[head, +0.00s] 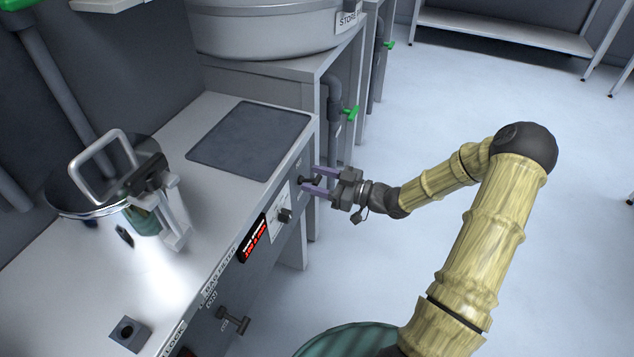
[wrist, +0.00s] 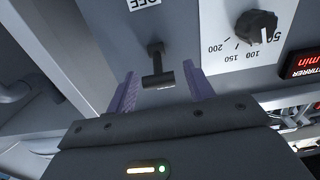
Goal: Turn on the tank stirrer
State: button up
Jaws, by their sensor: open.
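A dark T-shaped switch lever (wrist: 157,68) sticks out of the grey front panel, below an upside-down "OFF" label (wrist: 142,4) in the wrist view. My gripper (wrist: 160,88) is open, its purple fingers one on each side of the lever; I cannot tell whether either touches it. In the head view my gripper (head: 310,182) is at the bench's front panel, with the dark lever (head: 307,180) between its fingers. A dark dial knob (wrist: 256,26) with a numbered scale sits beside the lever. A red-lit display (wrist: 302,63) has a label reading "STIRRER" by it.
The knob (head: 285,215) and red display (head: 254,241) also show along the bench front in the head view. Another T-handle (head: 232,319) juts out lower. A dark mat (head: 250,140) lies on the bench top. The pale floor (head: 420,110) behind my arm is clear.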

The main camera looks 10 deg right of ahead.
jog(key=shift+w+a, duration=0.1)
jog(key=c, duration=1)
jog(key=shift+r+p, duration=0.35)
jog(key=shift+p, duration=0.5)
jog(key=shift+a+g+h+p, duration=0.15)
jog(key=shift+g+h+p, duration=0.3)
jog(key=shift+p, duration=0.4)
jog(key=shift+f, duration=0.1)
jog(key=o, duration=1)
